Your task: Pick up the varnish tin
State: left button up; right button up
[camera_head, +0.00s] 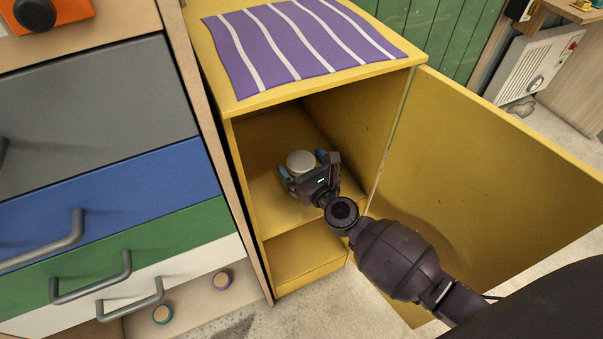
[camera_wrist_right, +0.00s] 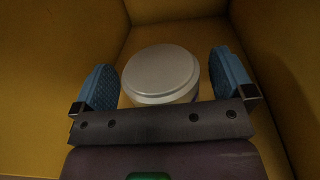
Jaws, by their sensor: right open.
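The varnish tin (camera_head: 300,160) is a round container with a pale lid, standing upright on the shelf inside the yellow cabinet. In the right wrist view the tin (camera_wrist_right: 161,75) sits between the two blue finger pads. My right gripper (camera_head: 307,170) reaches into the cabinet and is open around the tin. In the right wrist view a gap shows between the tin and each finger of the gripper (camera_wrist_right: 163,88). The gripper's palm hides the lower near side of the tin. My left gripper is not in view.
The yellow cabinet's (camera_head: 385,66) door (camera_head: 500,150) stands open to the right of my arm. A purple striped cloth (camera_head: 300,45) lies on its top. A drawer unit with handles (camera_head: 100,180) stands close on the left. A lower compartment (camera_head: 300,255) looks empty.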

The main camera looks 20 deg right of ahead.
jog(key=shift+w+f, duration=0.1)
jog(key=shift+w, duration=0.25)
jog(key=c, duration=1.2)
jog(key=shift+c, duration=0.2)
